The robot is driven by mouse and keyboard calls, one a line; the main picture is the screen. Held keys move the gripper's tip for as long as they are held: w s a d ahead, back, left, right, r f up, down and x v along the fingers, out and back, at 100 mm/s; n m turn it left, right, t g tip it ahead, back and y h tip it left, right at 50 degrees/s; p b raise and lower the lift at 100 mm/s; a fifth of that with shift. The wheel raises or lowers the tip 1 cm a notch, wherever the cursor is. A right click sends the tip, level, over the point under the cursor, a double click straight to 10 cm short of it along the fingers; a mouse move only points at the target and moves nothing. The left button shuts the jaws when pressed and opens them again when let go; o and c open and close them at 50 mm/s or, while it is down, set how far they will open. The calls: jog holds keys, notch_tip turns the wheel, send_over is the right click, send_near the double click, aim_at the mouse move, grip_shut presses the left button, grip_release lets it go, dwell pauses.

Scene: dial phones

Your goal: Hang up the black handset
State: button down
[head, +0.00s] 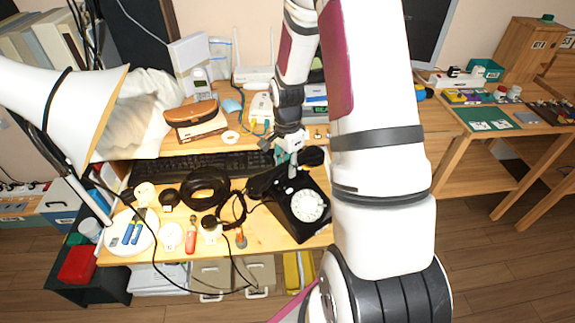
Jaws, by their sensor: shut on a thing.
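The black dial phone (290,219) with a white rotary dial stands near the front edge of the desk, partly behind my arm. The black handset (263,183) is at the phone's back edge, with one end out to the left and the other to the right. My gripper (293,168) points down from above and is shut on the handset near its middle. The fingers hide part of the handset. I cannot tell whether it touches the cradle. A black cord (238,210) runs left of the phone.
A black keyboard (165,168) lies behind the phone. Headphones (205,187), a white round dish (130,235) and several small items crowd the desk to the left. A white lamp (70,95) stands at far left. A side table (478,118) is at right.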

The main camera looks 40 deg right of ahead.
jog(key=shift+f+b, duration=0.65)
jog(key=shift+f, duration=0.45)
dwell(0.6)
jog(key=c, duration=1.2)
grip_release()
notch_tip(320, 180, up, 12)
jog(key=shift+r, duration=0.1)
